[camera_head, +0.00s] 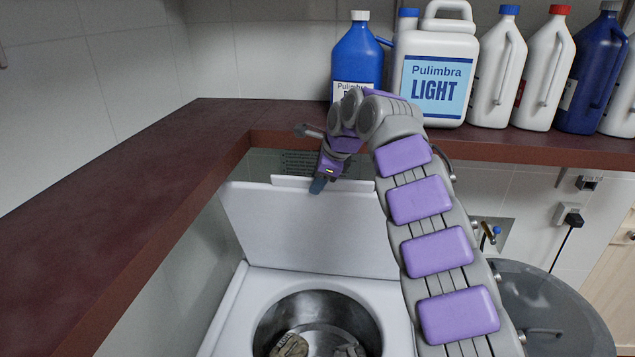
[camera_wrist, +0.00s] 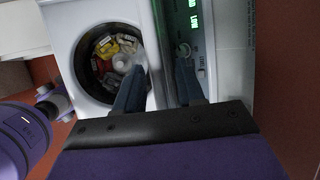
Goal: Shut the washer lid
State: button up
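The washer (camera_head: 232,300) is a white top-loader with its lid (camera_head: 300,228) standing open and upright at the back. Its round drum (camera_head: 318,306) is uncovered, with some cloth-like items inside. My gripper (camera_head: 318,186) is at the lid's top edge in the head view, pointing down. In the wrist view my gripper (camera_wrist: 161,66) has its two dark fingers spread apart, one toward the drum side and one toward the panel with green digits (camera_wrist: 194,22). The lid's edge appears to lie between the fingers; I cannot tell whether they touch it.
A dark red counter (camera_head: 130,215) runs along the left and back, close around the washer. On it stand a blue bottle (camera_head: 356,58), a white Pulimbra jug (camera_head: 437,50) and several other bottles. A grey round tub (camera_head: 550,310) stands at right. Space above the drum is clear.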

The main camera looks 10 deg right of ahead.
jog(key=shift+w+f, duration=0.1)
jog(key=shift+f, duration=0.05)
grip_shut()
dwell(0.4)
